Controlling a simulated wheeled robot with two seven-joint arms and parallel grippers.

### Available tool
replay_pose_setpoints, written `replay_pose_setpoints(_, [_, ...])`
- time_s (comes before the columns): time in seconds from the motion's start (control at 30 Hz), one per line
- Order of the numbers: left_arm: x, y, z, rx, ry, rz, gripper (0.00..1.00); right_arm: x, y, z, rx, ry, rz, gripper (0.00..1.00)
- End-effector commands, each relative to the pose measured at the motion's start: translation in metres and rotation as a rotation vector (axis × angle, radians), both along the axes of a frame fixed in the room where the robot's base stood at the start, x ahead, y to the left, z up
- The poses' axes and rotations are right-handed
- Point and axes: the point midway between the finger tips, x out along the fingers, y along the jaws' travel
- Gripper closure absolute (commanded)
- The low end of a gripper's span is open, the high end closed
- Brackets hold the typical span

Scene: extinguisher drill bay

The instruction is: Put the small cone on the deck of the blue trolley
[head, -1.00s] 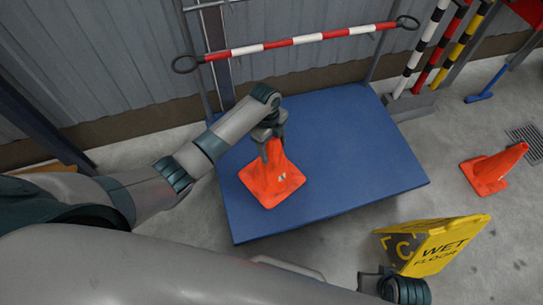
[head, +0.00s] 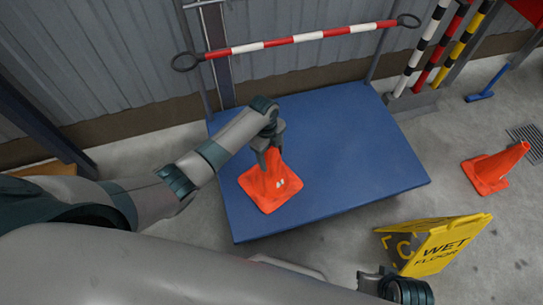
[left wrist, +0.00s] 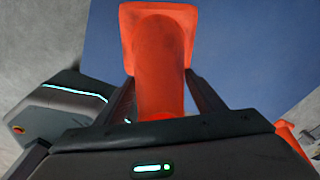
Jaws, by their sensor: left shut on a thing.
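The small orange cone (head: 270,185) is over the near left part of the blue trolley's deck (head: 350,150) in the head view. My left gripper (head: 271,152) is shut on the cone's top, with the cone's base toward the deck. I cannot tell whether the base touches the deck. In the left wrist view the cone (left wrist: 158,60) sits between the two fingers (left wrist: 160,95), with the blue deck (left wrist: 245,50) behind it. My right gripper (head: 400,288) shows only in part at the bottom edge, and its fingers are not clear.
Another orange cone (head: 493,170) is on the floor at right. A red and white bar (head: 305,37) spans the trolley's back. The deck's right side is clear.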

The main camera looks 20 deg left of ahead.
Motion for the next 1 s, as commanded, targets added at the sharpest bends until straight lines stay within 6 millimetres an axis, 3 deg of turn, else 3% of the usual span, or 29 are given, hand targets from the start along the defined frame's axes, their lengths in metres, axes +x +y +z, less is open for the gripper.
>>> replay_pose_setpoints(0.27, [0.001, 0.0, 0.0, 0.0, -0.001, 0.0, 0.79, 0.002, 0.0, -0.001, 0.0, -0.004, 0.001, 0.69])
replay_pose_setpoints(0.3, [0.0, 0.0, 0.0, 0.0, 0.0, 0.0, 0.3, 0.003, 0.001, -0.001, 0.001, -0.005, 0.001, 0.69])
replay_pose_setpoints(0.37, [0.0, 0.0, 0.0, 0.0, 0.0, 0.0, 0.18, 0.003, 0.001, -0.001, 0.001, -0.006, 0.001, 0.69])
replay_pose_setpoints(0.77, [0.0, 0.0, 0.003, 0.0, 0.0, 0.0, 0.18, 0.004, 0.0, -0.001, -0.001, -0.003, 0.001, 0.69])
replay_pose_setpoints(1.0, [0.002, 0.002, 0.026, -0.001, -0.002, -0.001, 0.18, 0.004, -0.002, -0.003, -0.006, 0.006, 0.0, 0.69])
